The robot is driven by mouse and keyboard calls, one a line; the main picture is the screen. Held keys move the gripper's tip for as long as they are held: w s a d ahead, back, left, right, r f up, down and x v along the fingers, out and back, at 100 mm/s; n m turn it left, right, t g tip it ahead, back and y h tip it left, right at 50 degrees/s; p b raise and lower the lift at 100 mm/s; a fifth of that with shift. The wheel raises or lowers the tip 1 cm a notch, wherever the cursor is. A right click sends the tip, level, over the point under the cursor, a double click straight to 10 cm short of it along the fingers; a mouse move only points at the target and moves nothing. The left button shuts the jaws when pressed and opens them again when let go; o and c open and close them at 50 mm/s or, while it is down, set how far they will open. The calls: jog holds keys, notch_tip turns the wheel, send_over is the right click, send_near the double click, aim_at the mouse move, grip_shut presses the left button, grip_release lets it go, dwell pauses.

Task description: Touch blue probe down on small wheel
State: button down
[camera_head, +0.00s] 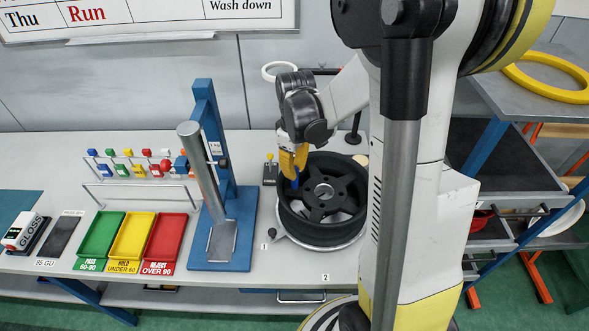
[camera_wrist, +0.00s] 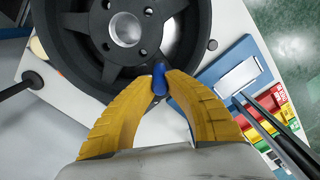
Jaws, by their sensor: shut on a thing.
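My gripper (camera_head: 292,163) has yellow fingers and points down over the left part of a dark spoked wheel (camera_head: 345,219). In the wrist view the gripper (camera_wrist: 160,87) is shut on the blue probe (camera_wrist: 159,75), whose rounded end sticks out between the fingertips. In the head view the blue probe (camera_head: 295,183) shows as a small blue tip below the fingers. The wheel (camera_wrist: 84,67) lies flat on a round plate, with a silver hub and bolt holes. The probe tip appears over a spoke near the rim; I cannot tell whether it touches.
A blue stand with a grey cylinder (camera_head: 203,172) stands left of the wheel. Green, yellow and red trays (camera_head: 166,241) and a rack of coloured probes (camera_head: 140,165) are farther left. A dark post (camera_head: 354,130) stands behind the wheel. A yellow ring (camera_head: 545,94) lies on the right cart.

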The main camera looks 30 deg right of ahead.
jog(key=shift+r+p, duration=2.3)
jog(key=shift+r, duration=1.2)
